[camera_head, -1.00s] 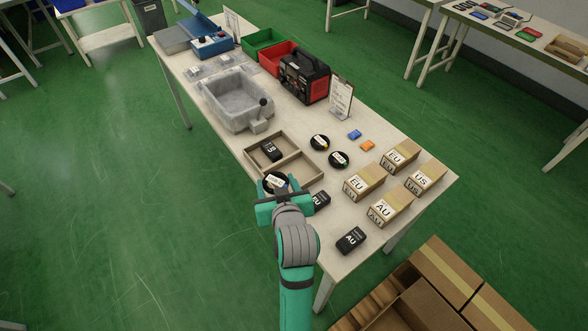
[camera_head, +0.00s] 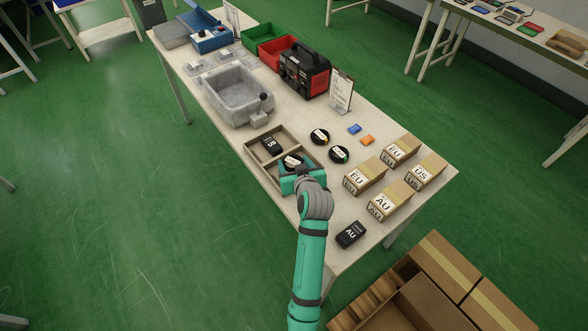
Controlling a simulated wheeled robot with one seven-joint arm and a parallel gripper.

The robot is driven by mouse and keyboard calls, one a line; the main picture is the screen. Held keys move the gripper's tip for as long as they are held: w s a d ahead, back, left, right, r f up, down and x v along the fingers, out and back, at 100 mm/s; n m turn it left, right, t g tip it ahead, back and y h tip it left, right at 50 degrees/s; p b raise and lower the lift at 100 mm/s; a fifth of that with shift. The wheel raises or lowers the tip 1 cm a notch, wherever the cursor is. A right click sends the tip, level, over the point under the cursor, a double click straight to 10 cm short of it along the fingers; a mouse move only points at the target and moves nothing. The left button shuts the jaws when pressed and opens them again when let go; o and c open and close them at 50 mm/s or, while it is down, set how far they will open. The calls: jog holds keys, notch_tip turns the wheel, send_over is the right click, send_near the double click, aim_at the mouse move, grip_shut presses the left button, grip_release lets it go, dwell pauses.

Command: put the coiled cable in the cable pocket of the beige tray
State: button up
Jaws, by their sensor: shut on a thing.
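The beige tray (camera_head: 259,166) lies near the table's front edge, divided by low walls. A black US adapter (camera_head: 271,146) lies in its left rear compartment. My gripper (camera_head: 295,173) is over the tray's right part, shut on a black coiled cable (camera_head: 292,160) with a white label. The cable appears over the right compartment; I cannot tell whether it touches the floor of it. My gripper hides part of the cable and the tray's right end.
Two more coiled cables (camera_head: 320,137) (camera_head: 339,154) lie right of the tray. Several labelled boxes (camera_head: 365,176) and an AU adapter (camera_head: 351,234) stand further right. A grey basin (camera_head: 238,96) is behind left. Blue and orange small blocks (camera_head: 354,129) lie behind.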

jog(key=shift+f, duration=1.45)
jog(key=shift+f, duration=0.2)
jog(key=o, duration=0.8)
jog(key=shift+s+r, duration=0.1)
jog(key=shift+r, duration=0.15)
jog(key=v, duration=1.2)
jog(key=shift+f, duration=0.15)
jog(key=shift+s, duration=0.1)
